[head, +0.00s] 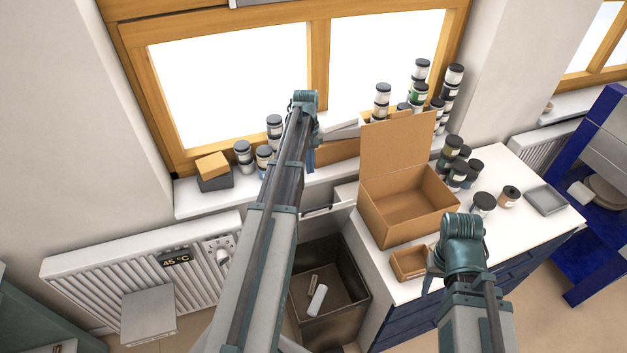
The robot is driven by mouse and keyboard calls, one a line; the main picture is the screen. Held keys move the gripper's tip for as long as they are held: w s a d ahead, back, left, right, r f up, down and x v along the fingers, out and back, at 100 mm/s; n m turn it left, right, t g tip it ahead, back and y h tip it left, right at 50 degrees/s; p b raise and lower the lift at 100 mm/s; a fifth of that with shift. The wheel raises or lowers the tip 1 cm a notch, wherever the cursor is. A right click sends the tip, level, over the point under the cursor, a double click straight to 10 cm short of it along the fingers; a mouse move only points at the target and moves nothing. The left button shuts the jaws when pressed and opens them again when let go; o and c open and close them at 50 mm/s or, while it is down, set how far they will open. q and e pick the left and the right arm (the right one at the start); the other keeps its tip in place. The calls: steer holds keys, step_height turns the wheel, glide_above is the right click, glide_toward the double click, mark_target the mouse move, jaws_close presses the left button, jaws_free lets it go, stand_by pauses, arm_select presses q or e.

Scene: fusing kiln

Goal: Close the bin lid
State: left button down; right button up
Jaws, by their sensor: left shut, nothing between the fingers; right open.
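The bin (356,316) is a dark open box on the floor beside the white-topped cabinet, with a small pale item and a white roll inside. A thin pale panel (328,210) stands up at its back edge and looks like the raised lid. My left arm reaches over the bin's left side toward the window and hides part of the bin and panel. My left gripper is hidden behind this arm. My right arm rises in front of the cabinet, and I cannot see its gripper.
An open cardboard box (399,222) and a small open box (408,264) stand on the cabinet top (520,218), with several jars and a grey tray (545,199). A radiator (90,281) is at left. More jars line the sill.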

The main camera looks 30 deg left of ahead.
arm_select(q)
steer(key=s+d+f+b, duration=0.1)
steer(key=f+b, duration=0.2)
steer(key=s+d+f+b, duration=0.1)
steer(key=f+b, duration=0.2)
steer(key=s+d+f+b, duration=0.1)
steer(key=d+f+b, duration=0.1)
steer(key=f+b, duration=0.2)
steer(key=shift+s+f, duration=0.1)
steer(key=shift+s, duration=0.15)
steer(key=shift+w, duration=0.1)
